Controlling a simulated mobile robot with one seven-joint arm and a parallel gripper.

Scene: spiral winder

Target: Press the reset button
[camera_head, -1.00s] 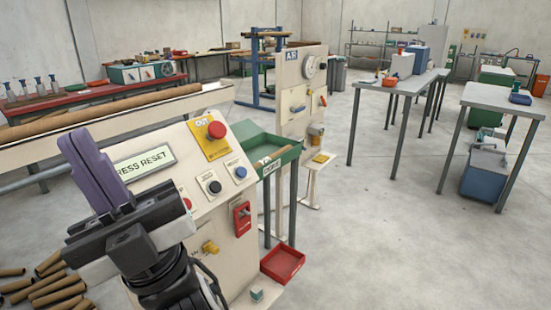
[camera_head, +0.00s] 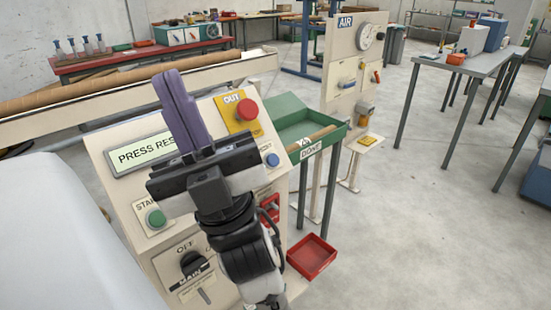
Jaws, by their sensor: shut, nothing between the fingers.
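The cream control panel (camera_head: 110,160) stands in front of me. Its display (camera_head: 140,155) shows "PRESS RES", with the rest hidden behind my gripper. A blue button (camera_head: 272,160) is on the panel's right side; its label is partly covered and I cannot read it. My gripper (camera_head: 172,84) has purple fingers, shut together and empty, pointing up in the picture. It is in front of the panel, left of the blue button in the picture. I see no contact with that button. My gripper and wrist hide the middle of the panel.
A red mushroom button (camera_head: 247,110) sits on a yellow plate above the blue one. A green button (camera_head: 156,218) and a black MAIN switch (camera_head: 193,263) are lower left. A green tray (camera_head: 285,108) stands right, with a red bin (camera_head: 312,257) on the floor.

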